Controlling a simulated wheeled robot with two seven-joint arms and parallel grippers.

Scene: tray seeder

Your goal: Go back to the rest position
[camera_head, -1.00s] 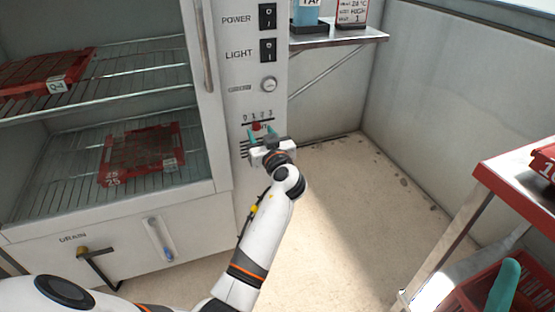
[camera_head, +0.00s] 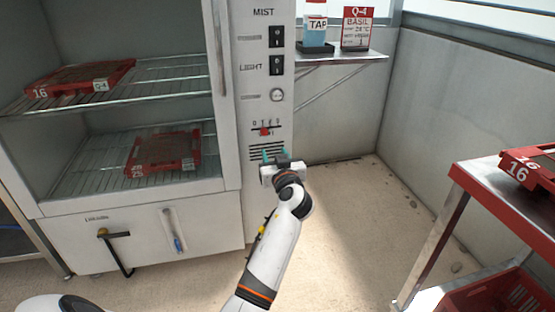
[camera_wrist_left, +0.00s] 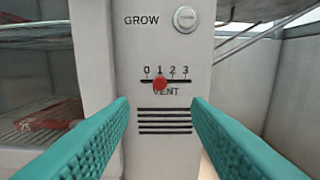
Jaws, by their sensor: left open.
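My left gripper (camera_head: 276,157) is open and empty in front of the cabinet's control panel (camera_head: 265,205), just below the vent slider. The slider's red knob (camera_head: 264,131) stands at the 1 mark, as the left wrist view (camera_wrist_left: 159,83) shows. In that view the teal fingers (camera_wrist_left: 160,115) spread on either side of the slot grille, apart from the knob. My right gripper is not in view.
The open cabinet holds red trays on its upper shelf (camera_head: 194,73) and lower shelf (camera_head: 82,178). A wall shelf (camera_head: 345,58) carries a bottle (camera_head: 314,28) and a sign (camera_head: 357,28). A red cart (camera_head: 480,175) stands at right. Floor between is clear.

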